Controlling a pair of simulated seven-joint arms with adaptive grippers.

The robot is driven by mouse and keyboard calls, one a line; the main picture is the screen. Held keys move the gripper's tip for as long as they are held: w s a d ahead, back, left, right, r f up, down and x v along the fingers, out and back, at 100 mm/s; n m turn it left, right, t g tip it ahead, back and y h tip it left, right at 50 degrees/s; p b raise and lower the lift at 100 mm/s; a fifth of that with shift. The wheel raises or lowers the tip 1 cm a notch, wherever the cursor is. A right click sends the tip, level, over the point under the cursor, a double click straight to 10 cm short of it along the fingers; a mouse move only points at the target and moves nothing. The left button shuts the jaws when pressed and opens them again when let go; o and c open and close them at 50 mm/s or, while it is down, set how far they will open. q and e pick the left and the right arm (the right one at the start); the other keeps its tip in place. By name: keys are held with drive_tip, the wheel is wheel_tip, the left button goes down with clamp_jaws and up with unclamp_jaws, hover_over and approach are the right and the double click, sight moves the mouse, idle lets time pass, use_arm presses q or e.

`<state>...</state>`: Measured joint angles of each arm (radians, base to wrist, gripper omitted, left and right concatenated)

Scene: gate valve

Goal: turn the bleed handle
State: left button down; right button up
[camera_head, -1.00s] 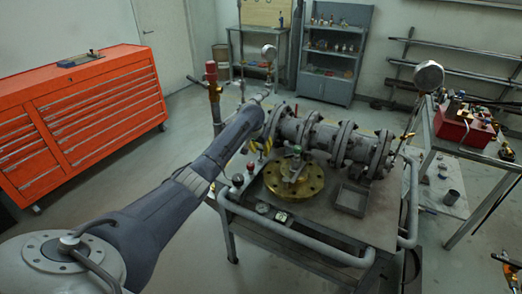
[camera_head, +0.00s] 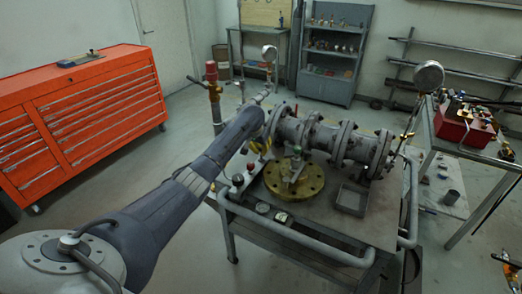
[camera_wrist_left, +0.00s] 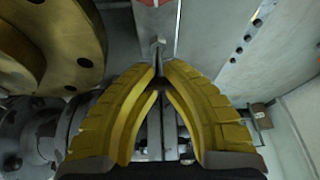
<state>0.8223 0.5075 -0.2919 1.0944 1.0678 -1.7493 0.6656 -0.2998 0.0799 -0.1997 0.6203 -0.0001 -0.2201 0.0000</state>
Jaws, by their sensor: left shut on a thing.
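My left arm reaches from the lower left to the workbench in the head view. My left gripper (camera_head: 262,147) is beside the pipe's left end, partly hidden by my wrist. In the left wrist view, its yellow fingers (camera_wrist_left: 160,72) close together around a small grey metal handle (camera_wrist_left: 158,46). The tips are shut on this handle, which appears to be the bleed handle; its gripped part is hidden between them. I cannot make it out in the head view. My right gripper is not clearly visible.
The flanged pipe valve (camera_head: 325,138) lies along the bench back. A brass flange (camera_head: 313,188) and a grey tray (camera_head: 351,200) sit in front of it. A red-topped post (camera_head: 212,75) stands left of the arm. A pipe rail (camera_head: 300,240) edges the bench.

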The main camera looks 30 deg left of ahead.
use_arm(q)
drive_tip(key=shift+w+r+m, duration=0.15)
drive_tip(key=shift+r+m, duration=0.1)
drive_tip(key=shift+m, duration=0.25)
drive_tip(key=c, duration=1.5)
unclamp_jaws()
drive_tip(key=shift+r, duration=0.1)
drive_tip(key=shift+o, duration=0.6)
drive_tip(key=shift+r, duration=0.3)
drive_tip(key=o, duration=0.5)
drive_tip(key=v, duration=0.9)
drive_tip(key=shift+s+a, duration=0.25)
drive_tip(key=shift+s, duration=0.15)
drive_tip(key=shift+o, duration=0.2)
drive_tip(key=shift+v, duration=0.8)
drive_tip(key=shift+d, duration=0.1)
